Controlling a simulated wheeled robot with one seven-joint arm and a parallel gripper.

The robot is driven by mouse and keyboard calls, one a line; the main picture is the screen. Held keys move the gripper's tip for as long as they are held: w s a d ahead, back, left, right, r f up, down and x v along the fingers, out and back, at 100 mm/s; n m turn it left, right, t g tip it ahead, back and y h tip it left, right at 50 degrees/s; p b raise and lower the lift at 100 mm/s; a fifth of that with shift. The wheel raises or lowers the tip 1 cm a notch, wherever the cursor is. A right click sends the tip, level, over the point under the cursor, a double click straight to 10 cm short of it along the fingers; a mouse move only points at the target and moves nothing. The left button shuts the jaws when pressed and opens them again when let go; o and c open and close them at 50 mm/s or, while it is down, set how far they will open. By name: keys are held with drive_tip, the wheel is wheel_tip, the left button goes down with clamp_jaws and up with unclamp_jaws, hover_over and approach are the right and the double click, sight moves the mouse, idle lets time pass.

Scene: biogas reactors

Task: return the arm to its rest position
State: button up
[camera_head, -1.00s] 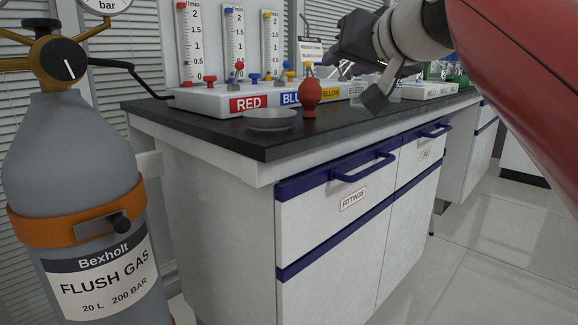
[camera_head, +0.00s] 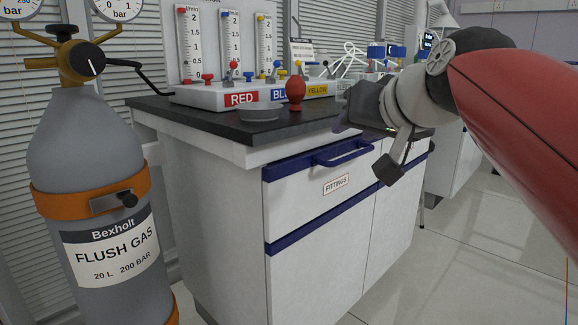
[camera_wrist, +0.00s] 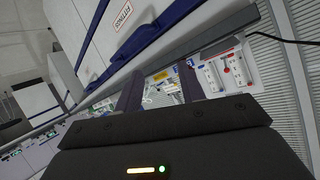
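My arm reaches in from the right in the head view, with a red link and a grey wrist. My gripper (camera_head: 347,122) is a dark shape at the wrist's left end, in front of the bench's right part; its fingers are hard to make out there. In the wrist view my gripper (camera_wrist: 160,86) shows two dark fingers set apart, with only the bench scene visible between them. It is open and holds nothing that I can see.
The bench (camera_head: 215,128) carries a flow-meter panel (camera_head: 190,95), a grey dish (camera_head: 262,112) and a red bulb (camera_head: 295,90). A drawer handle (camera_head: 343,155) sticks out below. A flush-gas cylinder (camera_head: 90,160) stands left. Floor (camera_head: 470,270) at lower right is clear.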

drive_tip(key=s+d+f+g+h, duration=0.1)
drive_tip(key=s+d+f+g, duration=0.1)
drive_tip(key=s+f, duration=0.65)
drive_tip(key=s+d+f+g+h, duration=0.15)
drive_tip(key=s+f, duration=0.25)
drive_tip(key=f, duration=0.9)
drive_tip(key=s+d+f+g+h, duration=0.1)
drive_tip(key=s+f+g, duration=0.2)
drive_tip(key=s+f, duration=0.55)
drive_tip(key=w+r+p, duration=0.3)
drive_tip(key=r+p, duration=0.8)
drive_tip(key=p, duration=0.2)
drive_tip(key=shift+d, duration=0.15)
